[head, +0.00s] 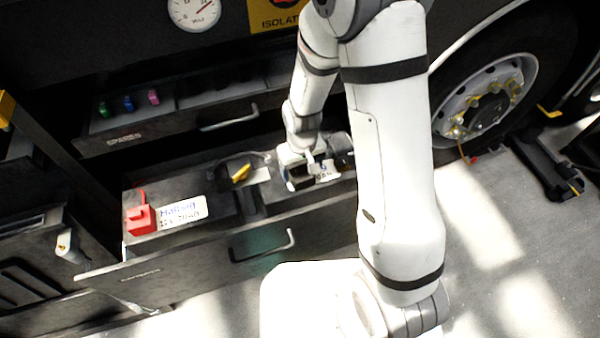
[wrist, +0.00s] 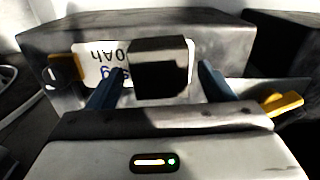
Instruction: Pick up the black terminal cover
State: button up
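The black terminal cover (wrist: 158,68) is a boxy black cap in front of a battery with a white label (wrist: 97,52) in the wrist view. My gripper (wrist: 160,76) is open, with one dark blue finger on each side of the cover. A narrow gap shows between each finger and the cover, so it does not look clamped. In the head view my gripper (head: 311,166) is low over the battery at the right end of the open drawer. There my arm and gripper partly hide the battery, and I cannot clearly make out the cover.
The open drawer (head: 190,257) also holds a labelled battery with a red cover (head: 140,217) at left and a yellow-ended item (head: 241,172) in the middle. A drawer above (head: 180,122) holds small coloured parts. A wheel (head: 485,100) stands at right.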

jog(key=c, duration=0.9)
jog(key=shift+r, duration=0.1)
